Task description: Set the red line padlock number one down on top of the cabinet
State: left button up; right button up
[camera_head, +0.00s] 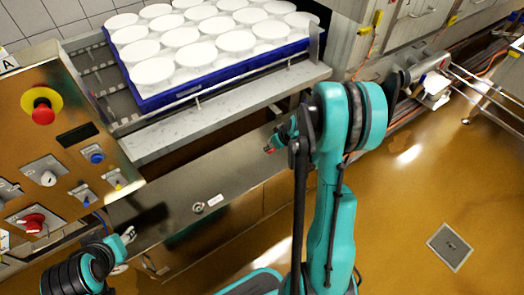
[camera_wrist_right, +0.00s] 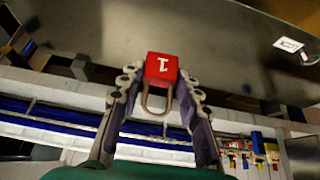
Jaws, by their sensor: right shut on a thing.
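The red padlock (camera_wrist_right: 162,68), marked with a white 1, is in my right gripper (camera_wrist_right: 158,80). Its red body is at the fingertips, and its metal shackle hangs between the two fingers. In the head view the padlock is a small red spot (camera_head: 269,149) by my right gripper (camera_head: 281,139), partly hidden by my arm. It is held near the long steel cabinet surface (camera_head: 165,213), which also shows in the wrist view (camera_wrist_right: 210,35). I cannot tell whether they touch. My left gripper (camera_head: 126,237) is at the lower left, away from the padlock; its fingers are unclear.
A control panel (camera_head: 65,140) with red knobs stands at the left. A blue tray (camera_head: 150,101) of white moulds sits behind the steel surface. Several coloured items (camera_wrist_right: 257,152) hang in the wrist view's background. Open floor (camera_head: 420,215) lies at the right.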

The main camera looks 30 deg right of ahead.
jog(key=w+d+f+b, duration=0.1)
jog(key=w+d+f, duration=0.1)
jog(key=w+f, duration=0.1)
jog(key=w+d+f+b, duration=0.2)
jog(key=w+d, duration=0.1)
jog(key=w, duration=0.1)
jog(key=w+d+f+b, duration=0.1)
jog(key=w+d+f, duration=0.1)
jog(key=w+f, duration=0.1)
jog(key=shift+w+d+f, duration=0.2)
jog(key=shift+w+f, duration=0.05)
jog(key=shift+f, duration=0.05)
notch_tip(320, 180, down, 4)
jog(key=b, duration=0.2)
jog(key=shift+b, duration=0.3)
jog(key=shift+r, duration=0.1)
jog(key=o, duration=1.2)
jog(key=shift+c, duration=0.2)
